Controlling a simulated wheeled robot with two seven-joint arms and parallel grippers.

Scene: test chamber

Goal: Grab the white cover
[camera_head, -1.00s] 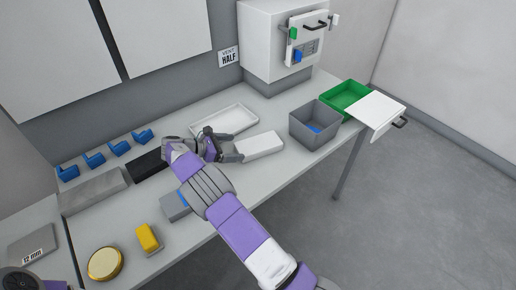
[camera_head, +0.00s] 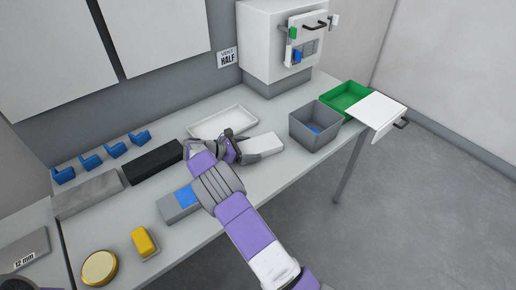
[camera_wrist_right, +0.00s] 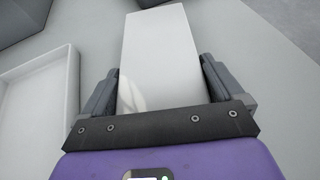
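A long white block-shaped piece (camera_head: 264,145), which I take to be the white cover, lies on the table right of the middle. My right gripper (camera_head: 244,150) is at its left end with fingers spread. In the right wrist view the white cover (camera_wrist_right: 160,50) runs between the two fingers of the gripper (camera_wrist_right: 160,68), one on each side. The fingers look open, with narrow gaps to its sides; I cannot tell if either touches.
A shallow white tray (camera_head: 215,125) lies close behind the gripper. A grey bin (camera_head: 303,133) stands to the right, beside a green tray (camera_head: 340,103) and a white panel with a handle (camera_head: 376,108). A black block (camera_head: 153,162) and a grey block (camera_head: 177,207) lie left.

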